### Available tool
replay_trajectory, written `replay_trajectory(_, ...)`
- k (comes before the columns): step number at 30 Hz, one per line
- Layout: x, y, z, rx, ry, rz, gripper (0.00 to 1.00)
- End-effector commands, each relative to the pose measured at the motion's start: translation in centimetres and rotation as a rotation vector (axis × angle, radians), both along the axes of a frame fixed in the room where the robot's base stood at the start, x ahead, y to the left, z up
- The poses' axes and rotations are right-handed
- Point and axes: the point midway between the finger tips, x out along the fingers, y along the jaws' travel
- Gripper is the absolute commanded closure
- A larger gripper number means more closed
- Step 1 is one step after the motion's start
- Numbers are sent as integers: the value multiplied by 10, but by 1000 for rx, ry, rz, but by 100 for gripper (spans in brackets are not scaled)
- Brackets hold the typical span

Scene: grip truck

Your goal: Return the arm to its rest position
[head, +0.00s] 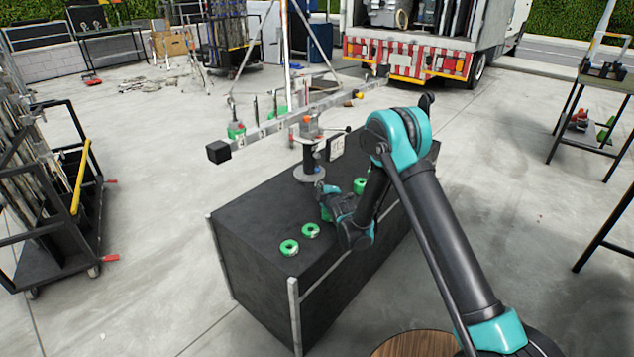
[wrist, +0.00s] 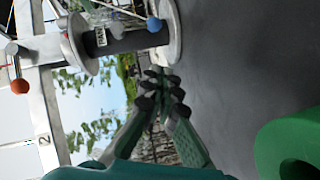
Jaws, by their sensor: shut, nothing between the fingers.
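My arm (head: 430,215) reaches from the lower right over the black table (head: 255,215). My gripper (head: 323,200) is low over the table top in the head view, beside the stand (head: 311,168). In the wrist view my gripper (wrist: 160,88) has its fingertips together with nothing between them. The stand's post (wrist: 135,40) shows at the upper left of the wrist view. A green tape roll (wrist: 290,145) fills the lower right there.
Two green rolls (head: 289,247) (head: 311,230) lie on the table near its front. A long bar (head: 265,132) with a black end crosses above the table at the stand. A cart (head: 60,190) stands left, a truck (head: 425,45) behind, a side table (head: 600,85) right.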

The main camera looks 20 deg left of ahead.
Motion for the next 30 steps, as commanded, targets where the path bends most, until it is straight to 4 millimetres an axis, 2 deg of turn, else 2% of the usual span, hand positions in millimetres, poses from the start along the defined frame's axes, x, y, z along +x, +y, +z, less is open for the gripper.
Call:
replay_trajectory(7, -4, -7, 3, 2, 7, -6, 100)
replay_trajectory(11, 4, -31, 18, 14, 59, -46, 100)
replay_trajectory(16, 12, -96, 52, 55, 201, -156, 100)
replay_trajectory(20, 8, -150, 76, 94, 316, -254, 100)
replay_trajectory(25, -10, -223, 103, 156, 462, -388, 100)
replay_trajectory(30, -43, -292, 122, 225, 599, -530, 100)
